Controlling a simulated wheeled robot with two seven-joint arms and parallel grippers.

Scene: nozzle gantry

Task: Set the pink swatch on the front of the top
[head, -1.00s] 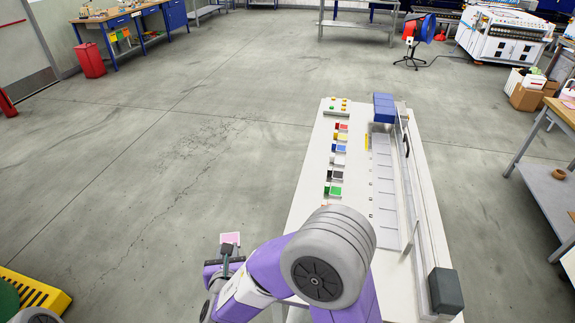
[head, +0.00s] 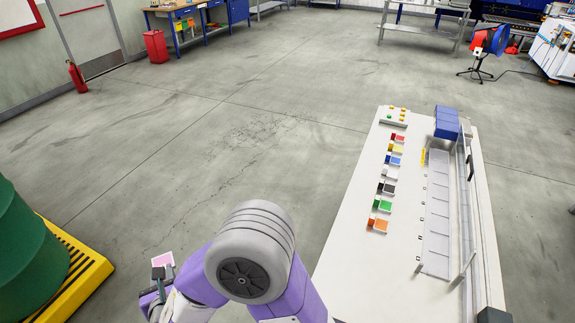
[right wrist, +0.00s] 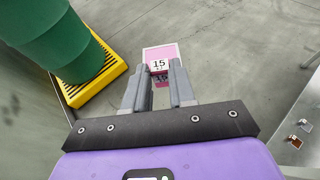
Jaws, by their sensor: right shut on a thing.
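The pink swatch (head: 162,260) is in the lower left of the head view, out over the floor. In the right wrist view the pink swatch (right wrist: 174,52) has a pale border and a small block marked 15. My right gripper (head: 160,275) is shut on that block; its two fingers (right wrist: 160,82) show either side of it. The white top (head: 350,235) is at the right of the head view, apart from the swatch. My arm covers part of its near left side. My left gripper is not in view.
A row of coloured swatches (head: 382,205) runs along the top, with orange nearest. A grey slotted strip (head: 437,220), a rail and a blue block (head: 446,122) are to its right. A green drum (head: 30,250) stands on a yellow pallet (head: 88,275) at left. Open floor lies between.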

